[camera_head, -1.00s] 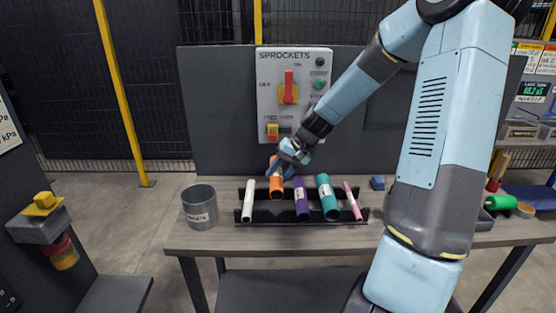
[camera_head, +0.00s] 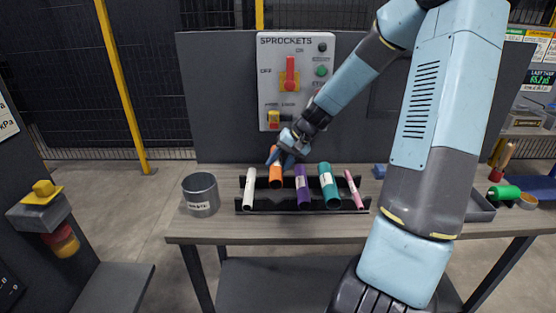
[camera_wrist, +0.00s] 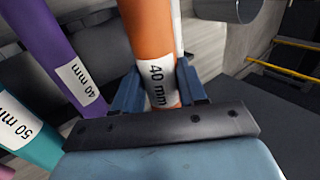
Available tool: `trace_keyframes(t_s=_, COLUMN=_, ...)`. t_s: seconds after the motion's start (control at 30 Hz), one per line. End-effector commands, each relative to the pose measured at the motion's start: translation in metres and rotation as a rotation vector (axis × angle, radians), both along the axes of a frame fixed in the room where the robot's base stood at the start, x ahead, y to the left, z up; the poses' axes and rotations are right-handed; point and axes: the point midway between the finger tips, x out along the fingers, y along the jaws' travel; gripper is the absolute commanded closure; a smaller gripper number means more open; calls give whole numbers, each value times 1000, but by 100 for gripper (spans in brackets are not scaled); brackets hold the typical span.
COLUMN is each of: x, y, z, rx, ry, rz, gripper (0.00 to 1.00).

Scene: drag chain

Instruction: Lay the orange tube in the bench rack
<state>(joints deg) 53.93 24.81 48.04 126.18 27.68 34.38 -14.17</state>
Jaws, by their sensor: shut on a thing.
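The orange tube (camera_head: 276,173) is at the black bench rack (camera_head: 262,204), between the white tube (camera_head: 249,188) and the purple tube (camera_head: 302,188). My gripper (camera_head: 278,157) is shut on it near its far end. In the wrist view the orange tube (camera_wrist: 152,45) stands between the two blue fingers, with a white "40 mm" label facing the camera. The purple tube (camera_wrist: 58,50) beside it also reads "40 mm". I cannot tell whether the orange tube rests fully on the rack.
A teal tube (camera_head: 328,187) and a pink tube (camera_head: 354,190) lie in the rack to the right. A grey bin (camera_head: 200,195) stands left of it. Behind the bench is a panel with the sprockets switch box (camera_head: 292,80). A blue block (camera_head: 380,171) lies right of the rack.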

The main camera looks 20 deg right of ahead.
Motion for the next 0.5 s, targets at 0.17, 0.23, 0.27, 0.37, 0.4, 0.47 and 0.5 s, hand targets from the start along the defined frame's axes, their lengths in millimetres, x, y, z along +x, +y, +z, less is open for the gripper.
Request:
trace_keyframes(t_s=0.17, x=0, y=2, z=-12, rx=0, ry=1, rz=4, gripper=100)
trace_keyframes(t_s=0.23, x=0, y=2, z=-17, rx=0, ry=1, rz=4, gripper=100)
trace_keyframes(t_s=0.27, x=0, y=2, z=-19, rx=0, ry=1, rz=4, gripper=100)
trace_keyframes(t_s=0.37, x=0, y=3, z=-25, rx=2, ry=2, rz=6, gripper=100)
trace_keyframes(t_s=0.4, x=-1, y=3, z=-27, rx=1, ry=2, rz=6, gripper=100)
trace_keyframes(t_s=0.47, x=0, y=4, z=-31, rx=0, ry=1, rz=7, gripper=100)
trace_keyframes(t_s=0.5, x=0, y=4, z=-34, rx=0, ry=1, rz=7, gripper=100)
